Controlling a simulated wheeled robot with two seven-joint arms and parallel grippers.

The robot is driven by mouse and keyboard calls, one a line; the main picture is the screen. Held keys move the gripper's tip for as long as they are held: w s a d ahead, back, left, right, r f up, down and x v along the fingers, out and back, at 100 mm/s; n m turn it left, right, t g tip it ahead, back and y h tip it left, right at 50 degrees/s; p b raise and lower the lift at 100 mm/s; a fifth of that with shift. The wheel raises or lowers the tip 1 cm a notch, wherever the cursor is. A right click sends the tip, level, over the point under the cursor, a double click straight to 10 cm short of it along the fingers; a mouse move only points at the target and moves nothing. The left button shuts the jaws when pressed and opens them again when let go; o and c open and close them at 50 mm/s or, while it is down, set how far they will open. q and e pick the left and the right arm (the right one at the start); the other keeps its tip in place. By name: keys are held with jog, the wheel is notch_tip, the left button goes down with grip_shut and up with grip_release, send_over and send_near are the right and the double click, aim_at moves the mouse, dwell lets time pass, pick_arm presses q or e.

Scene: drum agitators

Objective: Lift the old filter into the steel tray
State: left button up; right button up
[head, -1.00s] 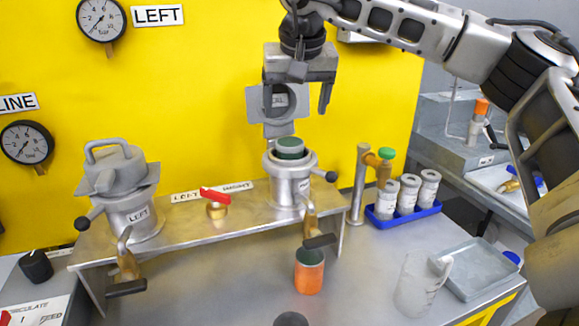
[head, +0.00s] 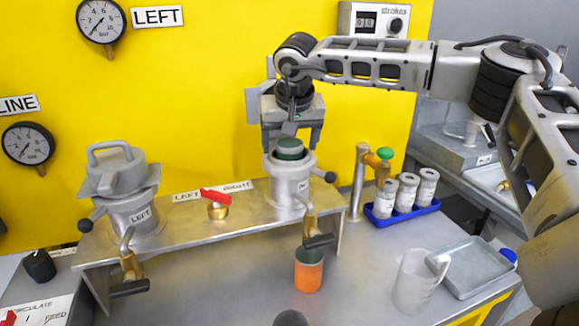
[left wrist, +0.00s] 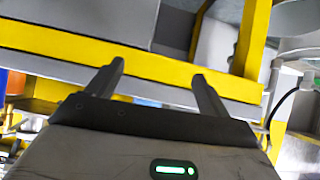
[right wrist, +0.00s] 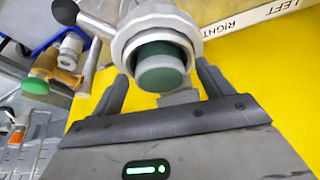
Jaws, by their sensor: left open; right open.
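The old filter (head: 290,149), with a dark green cap and a pale rim, stands in the open right housing (head: 287,185) on the steel bench shelf. My right gripper (head: 291,138) is open just above it, pointing down. In the right wrist view the filter (right wrist: 162,72) shows between the open fingers, and I see no clear contact. The steel tray (head: 478,268) is empty on the table at the right. My left gripper (left wrist: 157,70) is open and empty in its wrist view, by a yellow table edge; it is not in the head view.
The left housing (head: 130,210) has its lid on. A clear jug (head: 413,282) stands left of the tray. A blue rack (head: 402,211) holds several pale cartridges. An orange cylinder (head: 308,275) stands before the shelf. A pipe with a green knob (head: 385,153) rises right of the housing.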

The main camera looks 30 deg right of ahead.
jog(key=c, duration=1.4)
jog(key=shift+o, duration=0.2)
notch_tip(320, 180, up, 18)
